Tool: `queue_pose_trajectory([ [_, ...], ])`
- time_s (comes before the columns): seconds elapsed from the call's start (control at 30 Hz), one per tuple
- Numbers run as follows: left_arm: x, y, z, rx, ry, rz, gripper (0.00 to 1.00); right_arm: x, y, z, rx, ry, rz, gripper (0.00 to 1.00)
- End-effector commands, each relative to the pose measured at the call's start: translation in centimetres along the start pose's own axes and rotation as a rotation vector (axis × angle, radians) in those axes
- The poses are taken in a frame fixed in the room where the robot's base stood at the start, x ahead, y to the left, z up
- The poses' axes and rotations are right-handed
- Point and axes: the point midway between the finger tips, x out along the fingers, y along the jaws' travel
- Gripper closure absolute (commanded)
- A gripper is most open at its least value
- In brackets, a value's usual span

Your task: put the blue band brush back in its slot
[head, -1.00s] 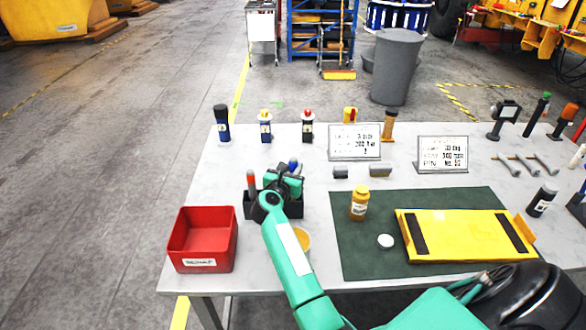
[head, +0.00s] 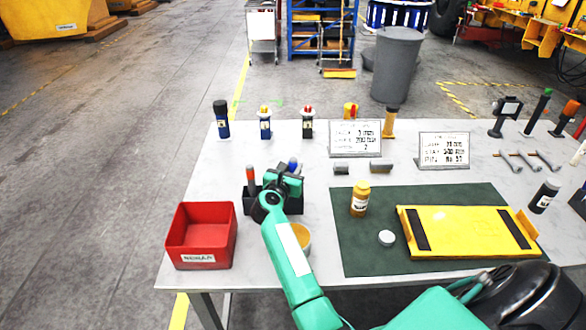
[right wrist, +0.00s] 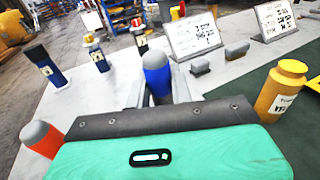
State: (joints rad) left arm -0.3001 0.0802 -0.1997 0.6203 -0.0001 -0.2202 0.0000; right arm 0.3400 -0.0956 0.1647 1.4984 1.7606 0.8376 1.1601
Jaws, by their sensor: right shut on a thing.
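The blue band brush (head: 293,163) shows its grey tip and blue band just above my right gripper (head: 288,176). In the right wrist view the brush (right wrist: 157,78) stands between the two grey fingers of my right gripper (right wrist: 158,97), which is shut on it. Its lower end is hidden behind the gripper body. A black holder (head: 249,206) is below and behind my gripper, largely covered by my arm. A red band brush (head: 250,176) stands at its left side, and also shows in the right wrist view (right wrist: 40,138). I cannot tell whether the blue brush touches the holder.
A red bin (head: 203,262) is left of the holder. A yellow-brown jar (head: 360,199), a white cap (head: 386,238) and a yellow plate (head: 468,236) are on the green mat (head: 365,262) to the right. Bottles and two signs (head: 355,139) stand behind.

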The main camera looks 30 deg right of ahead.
Motion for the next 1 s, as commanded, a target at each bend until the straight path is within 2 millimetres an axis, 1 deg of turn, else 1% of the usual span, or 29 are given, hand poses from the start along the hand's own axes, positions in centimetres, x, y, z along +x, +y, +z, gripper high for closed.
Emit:
queue_pose_trajectory([
  [0.03, 0.3, 0.0, 0.0, 0.000, 0.000, 0.000, 0.35, 0.0, 0.0, -0.3, 0.000, 0.000, 0.000, 1.00],
  [0.8, 2.5, 0.1, 0.2, 0.001, 0.000, 0.000, 0.35, 0.2, 0.0, -2.6, 0.001, 0.001, 0.000, 1.00],
  [0.83, 2.3, 0.1, 0.2, 0.001, 0.000, 0.000, 0.35, 0.2, 0.0, -2.4, 0.001, 0.000, 0.000, 0.72],
  [0.93, 2.3, 0.1, 0.2, 0.001, 0.000, 0.000, 0.35, 0.2, 0.0, -2.4, 0.001, 0.001, 0.000, 0.53],
  [1.0, 2.3, 0.1, 0.2, 0.001, 0.000, 0.000, 0.35, 0.2, 0.0, -2.4, 0.001, 0.001, 0.000, 0.53],
])
